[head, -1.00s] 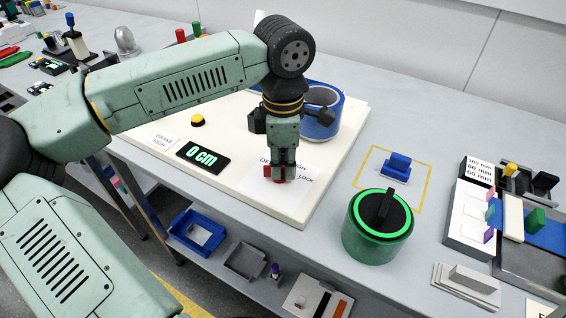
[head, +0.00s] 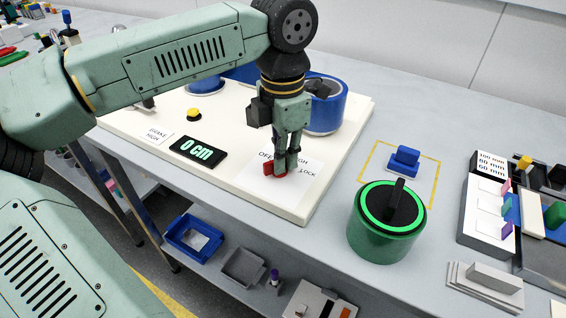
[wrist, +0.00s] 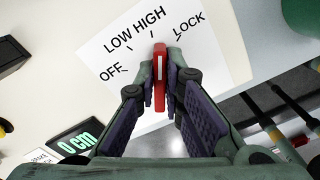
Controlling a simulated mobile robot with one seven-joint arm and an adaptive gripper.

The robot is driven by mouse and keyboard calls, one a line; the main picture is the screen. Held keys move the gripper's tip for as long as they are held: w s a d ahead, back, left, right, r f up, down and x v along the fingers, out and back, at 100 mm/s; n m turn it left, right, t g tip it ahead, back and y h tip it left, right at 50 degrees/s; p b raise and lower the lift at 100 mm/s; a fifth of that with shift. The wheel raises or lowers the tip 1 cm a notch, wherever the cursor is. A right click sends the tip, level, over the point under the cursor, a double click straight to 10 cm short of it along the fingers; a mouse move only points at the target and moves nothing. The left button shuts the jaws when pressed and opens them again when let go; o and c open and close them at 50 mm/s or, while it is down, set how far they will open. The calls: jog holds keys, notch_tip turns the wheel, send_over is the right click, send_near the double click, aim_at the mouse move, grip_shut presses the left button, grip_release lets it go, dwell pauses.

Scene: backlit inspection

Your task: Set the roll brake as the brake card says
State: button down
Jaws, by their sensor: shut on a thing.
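The roll brake is a red knob (wrist: 160,66) with a white line, on a white dial plate (wrist: 215,75) marked OFF, LOW, HIGH and LOCK. In the wrist view its white line points up, close to the HIGH mark and left of LOCK. My gripper (wrist: 160,90) is shut on the knob, a finger on each side. In the head view my gripper (head: 281,168) hides part of the red knob (head: 269,169). The brake card (head: 156,135) reads BRAKE HIGH and lies at the board's left front edge.
A black display (head: 198,151) shows 0 cm. A yellow button (head: 194,113) and a blue roll (head: 325,115) are on the cream board (head: 235,188). A green canister (head: 385,240) and a blue block (head: 404,160) in a yellow outline stand to the right.

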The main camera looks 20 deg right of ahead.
jog(key=shift+w+n+b, duration=0.1)
jog(key=shift+n+b, duration=0.5)
jog(key=shift+n, duration=0.5)
jog(key=c, duration=1.7)
grip_release()
notch_tip(320, 180, up, 12)
